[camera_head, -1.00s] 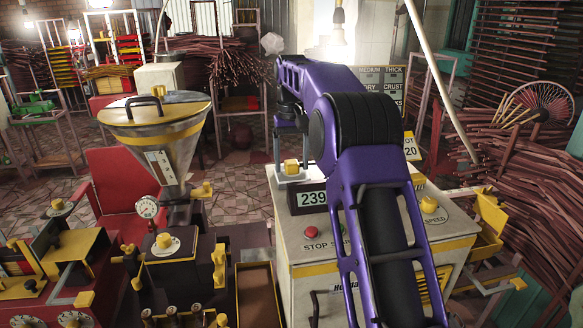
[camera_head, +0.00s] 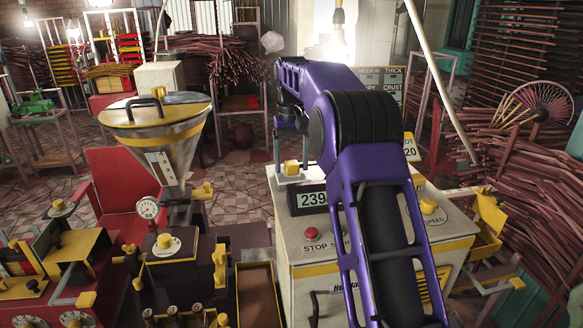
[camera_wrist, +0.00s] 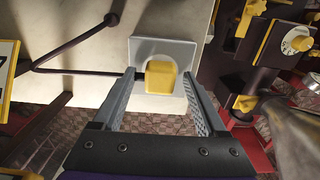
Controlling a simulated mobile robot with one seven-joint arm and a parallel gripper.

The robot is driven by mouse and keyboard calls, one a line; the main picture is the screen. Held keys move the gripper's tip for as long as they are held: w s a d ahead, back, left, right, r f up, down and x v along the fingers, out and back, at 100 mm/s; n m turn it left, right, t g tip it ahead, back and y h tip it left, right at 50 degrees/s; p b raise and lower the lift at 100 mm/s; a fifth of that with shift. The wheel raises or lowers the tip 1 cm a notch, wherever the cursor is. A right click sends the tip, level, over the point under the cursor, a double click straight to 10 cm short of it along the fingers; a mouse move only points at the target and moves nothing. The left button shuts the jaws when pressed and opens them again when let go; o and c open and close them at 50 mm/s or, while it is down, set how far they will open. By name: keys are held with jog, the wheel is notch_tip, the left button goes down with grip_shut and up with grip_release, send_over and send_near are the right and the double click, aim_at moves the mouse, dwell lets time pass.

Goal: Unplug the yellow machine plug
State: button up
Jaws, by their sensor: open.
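The yellow plug (camera_wrist: 160,77) shows in the wrist view as a small block on a pale grey plate (camera_wrist: 176,53) fixed to the cream machine. In the head view the yellow plug (camera_head: 291,167) sits on its grey plate at the machine's back left corner. My gripper (camera_wrist: 157,80) is open, with one finger on each side of the plug. I cannot tell whether either finger touches it. In the head view my purple arm hides part of the machine, and I cannot make out the fingers clearly.
The cream machine (camera_head: 305,262) has a display, a red stop button (camera_head: 311,233) and a yellow speed knob (camera_head: 428,205). A metal hopper (camera_head: 158,150) stands to its left. Bundles of reddish sticks (camera_head: 540,195) fill the right. A dark rod (camera_wrist: 80,72) crosses the wrist view's left.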

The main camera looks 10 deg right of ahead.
aim_at(292, 163)
jog(key=shift+p, duration=0.4)
dwell(0.3)
grip_shut()
jog(key=shift+r, duration=0.15)
jog(key=shift+r, duration=2.9)
